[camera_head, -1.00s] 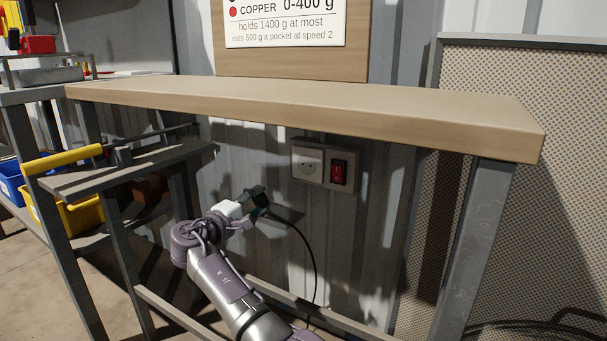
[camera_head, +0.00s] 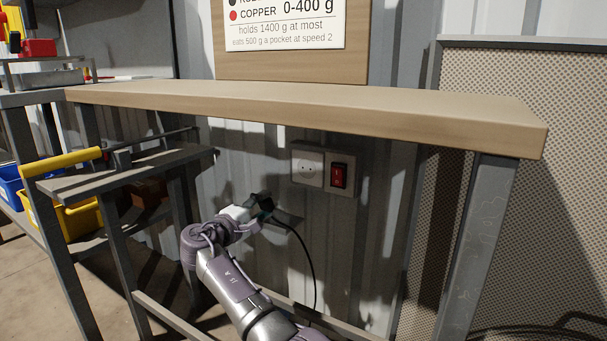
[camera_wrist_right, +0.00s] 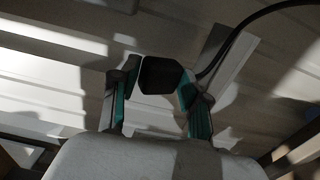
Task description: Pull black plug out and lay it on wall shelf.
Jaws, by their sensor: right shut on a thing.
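My right gripper (camera_head: 262,208) is under the wooden bench top, close to the corrugated wall. It is shut on the black plug (camera_wrist_right: 160,75), which shows between its two green-padded fingers in the right wrist view. A black cable (camera_head: 311,262) runs from the plug and hangs down in an arc. The small grey wall shelf (camera_head: 290,218) is just beside the gripper, partly hidden by it; it also shows in the wrist view (camera_wrist_right: 232,68). I cannot tell whether the plug touches the shelf. The white wall socket (camera_head: 307,167) above is empty. My left gripper is not in view.
A red switch (camera_head: 338,176) sits right of the socket. The wooden bench top (camera_head: 300,105) overhangs the arm. A grey side shelf (camera_head: 130,170) and a yellow bin (camera_head: 75,220) are at left, a bench leg (camera_head: 470,250) at right.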

